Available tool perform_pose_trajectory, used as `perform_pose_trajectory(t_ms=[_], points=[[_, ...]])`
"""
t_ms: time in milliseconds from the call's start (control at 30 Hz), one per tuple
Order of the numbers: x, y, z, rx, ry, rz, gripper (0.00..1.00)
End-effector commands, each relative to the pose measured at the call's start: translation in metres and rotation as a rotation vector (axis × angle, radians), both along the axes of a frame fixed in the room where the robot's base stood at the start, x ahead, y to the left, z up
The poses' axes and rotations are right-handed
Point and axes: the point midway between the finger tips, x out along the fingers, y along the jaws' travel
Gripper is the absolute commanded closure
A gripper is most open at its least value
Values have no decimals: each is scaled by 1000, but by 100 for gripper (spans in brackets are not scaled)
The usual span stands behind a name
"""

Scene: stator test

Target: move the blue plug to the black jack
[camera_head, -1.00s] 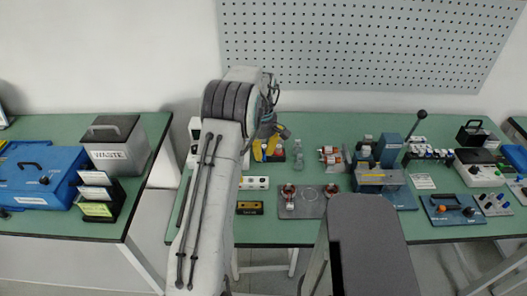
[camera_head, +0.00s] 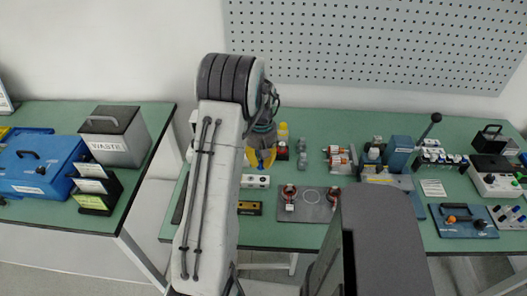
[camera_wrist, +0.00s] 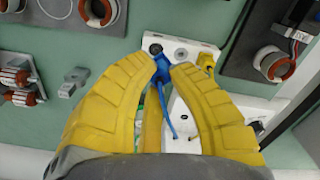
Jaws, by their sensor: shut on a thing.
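My gripper (camera_wrist: 165,85) has yellow fingers, shut on the blue plug (camera_wrist: 161,73), with a blue cable trailing below it in the wrist view. The plug's tip is close to the black jack (camera_wrist: 155,49), a dark round socket on the white block (camera_wrist: 196,46). I cannot tell whether plug and jack touch. A pale grey socket (camera_wrist: 181,54) sits to the right of the black jack. In the head view my gripper (camera_head: 262,160) points down just above the white block (camera_head: 255,181); the plug is not made out there.
A yellow plug (camera_wrist: 207,61) sits at the white block's right end. A grey plate (camera_head: 312,214) with copper coils lies to the right. A yellow-capped bottle (camera_head: 283,132) stands behind my gripper. A waste bin (camera_head: 117,136) stands on the left table.

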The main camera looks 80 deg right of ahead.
Motion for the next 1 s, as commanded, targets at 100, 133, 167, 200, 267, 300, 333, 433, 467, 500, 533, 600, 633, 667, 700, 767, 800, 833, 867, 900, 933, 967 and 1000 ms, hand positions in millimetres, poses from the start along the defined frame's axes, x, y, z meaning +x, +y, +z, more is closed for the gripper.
perform_pose_trajectory(t_ms=[100, 133, 167, 200, 267, 300, 333, 433, 467, 500, 533, 600, 633, 667, 700, 767, 800, 833, 867, 900, 933, 967, 1000], points=[[0, 2, -5, 5, 3, -199, 100], [0, 1, -6, 5, 3, -247, 100], [0, 0, -6, 5, 4, -294, 100], [0, 0, -7, 7, 4, -355, 100], [0, -3, -7, 8, 6, -441, 100], [0, -4, -7, 8, 6, -493, 100], [0, -5, -7, 9, 7, -531, 100], [-1, -7, -7, 10, 10, -639, 100], [-1, -8, -7, 11, 10, -667, 100], [-1, -8, -7, 11, 11, -700, 100], [-1, -8, -7, 11, 11, -722, 100], [-1, -9, -7, 12, 12, -767, 100], [-1, -9, -7, 12, 12, -781, 100], [-1, -9, -7, 12, 13, -795, 100], [-1, -9, -7, 13, 14, -809, 100], [-1, -9, -8, 13, 14, -825, 100], [-1, -9, -8, 14, 14, -832, 100], [-1, -9, -9, 14, 14, -835, 100], [-1, -9, -10, 15, 14, -838, 100], [-1, -9, -11, 15, 14, -840, 100], [-1, -9, -12, 15, 14, -841, 100], [-1, -9, -13, 15, 14, -841, 100], [-1, -9, -15, 16, 15, -841, 100]])
